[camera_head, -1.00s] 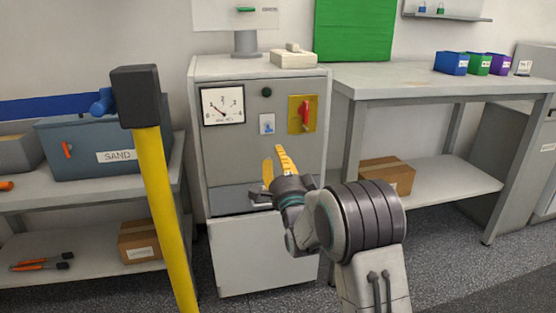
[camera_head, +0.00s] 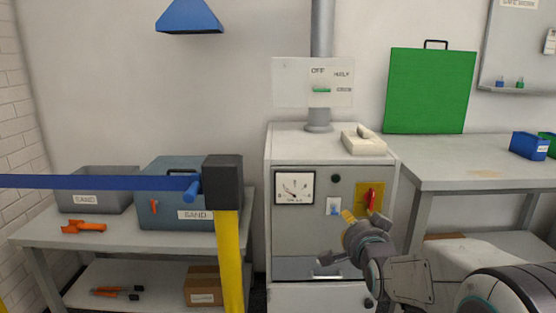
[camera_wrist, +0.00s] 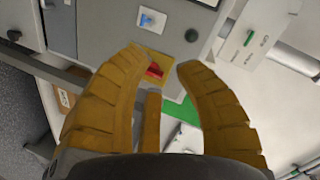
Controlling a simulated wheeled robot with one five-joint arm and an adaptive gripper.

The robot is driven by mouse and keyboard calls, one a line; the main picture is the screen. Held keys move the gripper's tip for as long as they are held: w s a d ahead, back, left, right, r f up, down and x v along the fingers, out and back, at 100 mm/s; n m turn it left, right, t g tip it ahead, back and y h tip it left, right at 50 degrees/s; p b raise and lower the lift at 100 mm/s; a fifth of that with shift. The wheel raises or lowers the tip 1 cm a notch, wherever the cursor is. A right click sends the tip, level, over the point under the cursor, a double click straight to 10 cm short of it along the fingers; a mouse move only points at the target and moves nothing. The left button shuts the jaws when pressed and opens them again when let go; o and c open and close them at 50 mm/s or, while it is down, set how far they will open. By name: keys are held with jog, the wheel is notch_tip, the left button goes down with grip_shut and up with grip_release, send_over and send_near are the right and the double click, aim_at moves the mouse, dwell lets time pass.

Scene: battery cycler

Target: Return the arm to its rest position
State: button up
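My gripper (camera_head: 347,216) is in front of the grey cycler cabinet (camera_head: 320,250) in the head view, near the cabinet's right side. Its yellow fingers fill the lower part of the wrist view (camera_wrist: 162,62). They are apart, with nothing held between their tips. The red switch handle (camera_head: 370,197) on its yellow plate stands on the cabinet front, just above and right of the gripper. In the wrist view the red handle (camera_wrist: 155,71) shows beyond the gap between the fingers. I cannot tell the exact distance between them.
A yellow post with a black top (camera_head: 222,182) and blue barrier belt (camera_head: 90,182) stands at the left. Behind it is a bench with sand bins (camera_head: 95,200) and an orange tool (camera_head: 83,227). A worktable (camera_head: 470,180) is at the right. A green board (camera_head: 430,90) leans behind it.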

jog(key=s+r+n+g+p, duration=0.4)
jog(key=s+p, duration=0.4)
jog(key=s, duration=0.3)
jog(key=s+r+n+g+p, duration=0.3)
jog(key=s+r+p, duration=0.4)
jog(key=s, duration=0.5)
jog(key=s+r+n+g+p, duration=0.4)
jog(key=s+r+p, duration=0.1)
jog(key=s+p, duration=0.5)
jog(key=shift+s+r+n+g, duration=0.3)
jog(key=shift+s+r+g, duration=0.1)
jog(key=shift+s, duration=0.8)
